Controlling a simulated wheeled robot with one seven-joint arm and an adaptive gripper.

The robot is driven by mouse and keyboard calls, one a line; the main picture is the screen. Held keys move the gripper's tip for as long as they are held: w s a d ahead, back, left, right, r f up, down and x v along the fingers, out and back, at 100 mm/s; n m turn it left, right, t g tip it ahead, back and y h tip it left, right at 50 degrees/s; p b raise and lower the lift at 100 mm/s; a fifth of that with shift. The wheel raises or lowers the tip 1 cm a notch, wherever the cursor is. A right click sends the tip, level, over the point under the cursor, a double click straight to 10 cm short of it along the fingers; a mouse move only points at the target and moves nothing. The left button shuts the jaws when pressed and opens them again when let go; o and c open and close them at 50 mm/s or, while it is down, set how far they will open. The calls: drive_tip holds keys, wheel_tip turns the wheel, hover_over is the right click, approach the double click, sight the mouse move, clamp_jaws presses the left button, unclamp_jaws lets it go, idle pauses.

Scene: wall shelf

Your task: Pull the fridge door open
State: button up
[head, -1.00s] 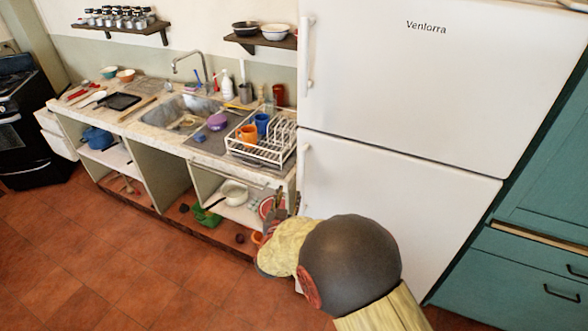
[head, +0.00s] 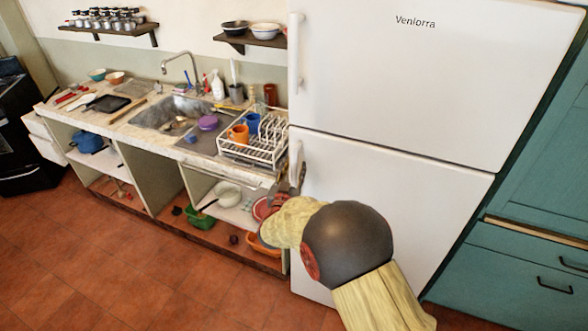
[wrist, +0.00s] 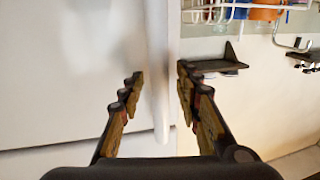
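The white fridge has an upper door (head: 420,70) and a lower door (head: 400,195), both closed. The lower door has a white vertical handle (head: 296,158) near its left edge. My gripper (head: 301,178) is at the lower part of this handle, its fingers partly hidden by my wrist in the head view. In the wrist view, which is upside down, my gripper (wrist: 158,88) is open. The handle (wrist: 158,70) runs between its two fingers, with a gap visible on each side. I cannot tell how deep the handle sits between them.
The counter with the dish rack (head: 255,148) stands close left of the fridge, with open shelves below. Teal cabinets (head: 520,245) stand to the right. A wall shelf (head: 255,40) holds bowls. The tiled floor (head: 130,265) in front of the counter is clear.

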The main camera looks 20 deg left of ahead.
drive_tip(key=c, duration=0.3)
clamp_jaws()
idle(0.7)
